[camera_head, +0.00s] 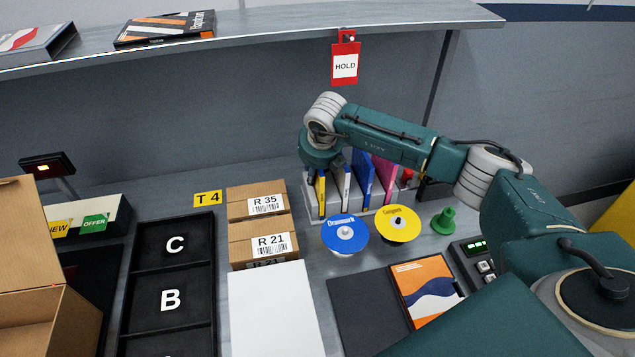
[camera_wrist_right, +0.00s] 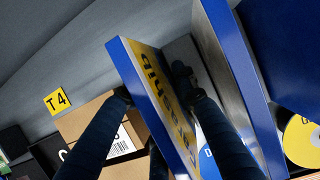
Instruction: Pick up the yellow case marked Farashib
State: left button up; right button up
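The yellow case (camera_head: 321,195) stands upright at the left end of a grey rack in the head view, its narrow edge facing out. In the right wrist view the yellow case (camera_wrist_right: 148,78) has a blue border and dark lettering, partly covered by a finger. My right gripper (camera_head: 331,170) points down at the case's top, mostly hidden by its own wrist. In the wrist view its fingers (camera_wrist_right: 153,88) are apart, one on each side of the case. I cannot tell whether they touch it. My left gripper is not in view.
The rack (camera_head: 399,212) also holds white, blue and pink cases (camera_head: 383,170) close to the right. Blue and yellow discs (camera_head: 345,246) lie in front. Cartons (camera_head: 255,188) stand to the left. A shelf (camera_head: 270,22) with a hanging HOLD tag (camera_head: 345,66) runs above.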

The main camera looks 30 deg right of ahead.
jog(key=shift+f, duration=0.1)
grip_shut()
dwell(0.3)
